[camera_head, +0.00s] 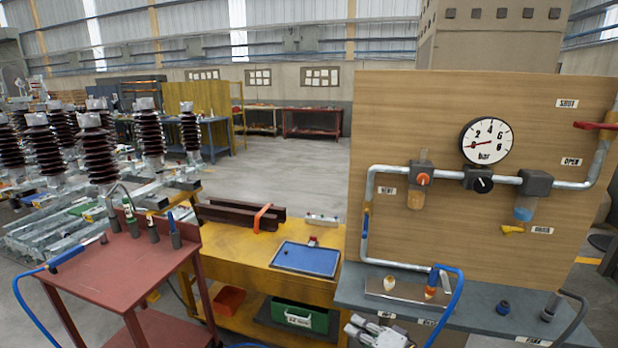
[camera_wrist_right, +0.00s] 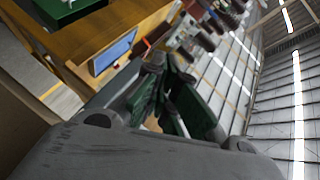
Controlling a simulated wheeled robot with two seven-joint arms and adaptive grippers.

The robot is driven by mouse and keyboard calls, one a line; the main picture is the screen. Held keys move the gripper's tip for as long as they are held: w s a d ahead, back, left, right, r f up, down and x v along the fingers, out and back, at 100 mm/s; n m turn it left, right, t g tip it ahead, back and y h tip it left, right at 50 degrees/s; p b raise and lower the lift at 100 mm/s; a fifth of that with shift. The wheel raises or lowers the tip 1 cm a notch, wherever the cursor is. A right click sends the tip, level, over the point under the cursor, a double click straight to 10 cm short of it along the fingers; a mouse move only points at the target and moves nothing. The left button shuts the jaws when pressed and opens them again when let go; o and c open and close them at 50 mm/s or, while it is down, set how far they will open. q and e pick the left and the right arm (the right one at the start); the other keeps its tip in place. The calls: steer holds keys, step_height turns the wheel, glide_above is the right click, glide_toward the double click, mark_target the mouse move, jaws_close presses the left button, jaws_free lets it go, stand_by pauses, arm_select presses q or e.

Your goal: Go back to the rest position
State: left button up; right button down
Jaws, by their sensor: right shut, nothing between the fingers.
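My right gripper (camera_head: 362,327) shows at the bottom edge of the head view, a little right of the middle. It is in front of the grey bench (camera_head: 480,322) under the wooden panel. In the right wrist view, its dark fingers with green pads (camera_wrist_right: 172,92) are shut with nothing between them. Whether it touches the bench edge I cannot tell. My left gripper is not in view.
The wooden panel (camera_head: 420,110) carries a pressure gauge (camera_head: 487,141), pipes and a red lever (camera_head: 595,126). A blue hose (camera_head: 455,300) loops at the bench front. A yellow bench (camera_head: 235,250) and red table (camera_head: 110,270) stand left. Open floor lies behind.

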steer(key=s+f+n+g+h, duration=0.35)
steer(key=s+f+n, duration=0.2)
steer(key=s, duration=0.35)
steer(key=s+d+f+n+g+h, duration=0.1)
steer(key=s+d+f+g+h, duration=0.15)
steer(key=s+d, duration=0.3)
steer(key=s+d+f+n+g+h, duration=0.1)
steer(key=s+d+f+g+h, duration=0.2)
steer(key=s, duration=0.4)
steer(key=s+d+f, duration=0.1)
steer(key=d+f, duration=0.1)
steer(key=f, duration=1.4)
steer(key=s+d+f, duration=0.2)
steer(key=f, duration=1.4)
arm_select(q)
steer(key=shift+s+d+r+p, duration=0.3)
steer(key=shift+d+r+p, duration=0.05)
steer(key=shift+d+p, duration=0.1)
arm_select(e)
steer(key=s+d+f, duration=0.4)
steer(key=s+f, duration=0.5)
steer(key=s, duration=0.1)
steer(key=s+d+f+g+h, duration=0.1)
steer(key=s+d+f, duration=0.2)
steer(key=s+f, duration=0.6)
steer(key=shift+s+d+f+n, duration=0.35)
steer(key=shift+s+f, duration=0.05)
steer(key=shift+s, duration=0.05)
